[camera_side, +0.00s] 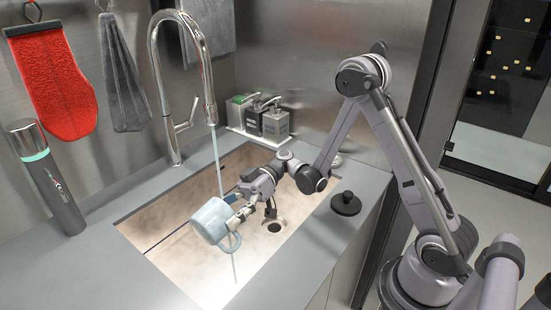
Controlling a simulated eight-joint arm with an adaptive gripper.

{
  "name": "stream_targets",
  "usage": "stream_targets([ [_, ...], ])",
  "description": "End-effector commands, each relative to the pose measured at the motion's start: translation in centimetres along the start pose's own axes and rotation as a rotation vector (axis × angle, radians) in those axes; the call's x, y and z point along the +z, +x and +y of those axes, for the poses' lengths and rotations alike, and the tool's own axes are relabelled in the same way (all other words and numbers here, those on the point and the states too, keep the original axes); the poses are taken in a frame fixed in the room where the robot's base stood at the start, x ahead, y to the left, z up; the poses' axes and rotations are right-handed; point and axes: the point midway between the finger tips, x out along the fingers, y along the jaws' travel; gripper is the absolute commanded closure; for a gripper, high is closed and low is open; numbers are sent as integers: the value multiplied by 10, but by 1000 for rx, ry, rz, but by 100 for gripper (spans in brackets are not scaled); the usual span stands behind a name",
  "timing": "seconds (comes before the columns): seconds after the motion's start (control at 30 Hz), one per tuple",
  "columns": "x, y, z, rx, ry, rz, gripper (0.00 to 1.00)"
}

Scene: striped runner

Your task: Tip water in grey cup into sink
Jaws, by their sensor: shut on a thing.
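The grey cup (208,222) is a pale blue-grey mug, held tilted over the sink in the side view. Its handle (233,241) is towards my gripper. My gripper (238,208) is shut on the cup from the right; the fingertips are partly hidden against it. The sink (187,270) is a pale rectangular basin set in the grey counter, with a round drain (275,227) at its right. A thin stream of water (218,165) runs down from the tap to the cup area, and a thin streak (234,266) shows below the cup. The cup's inside is hidden.
The chrome tap (155,75) arches over the sink. Soap dispensers (274,122) stand behind it on a tray. A dark bottle (47,180) stands on the left counter, and a black stopper (346,203) lies on the right counter.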

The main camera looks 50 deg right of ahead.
Motion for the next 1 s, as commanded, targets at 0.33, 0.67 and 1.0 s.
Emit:
stream_targets([
  [0.33,0,0,0,0,0,1,70],
  [0.67,0,-3,1,-40,0,97,70],
  [1.0,-1,-4,0,-46,0,109,70],
])
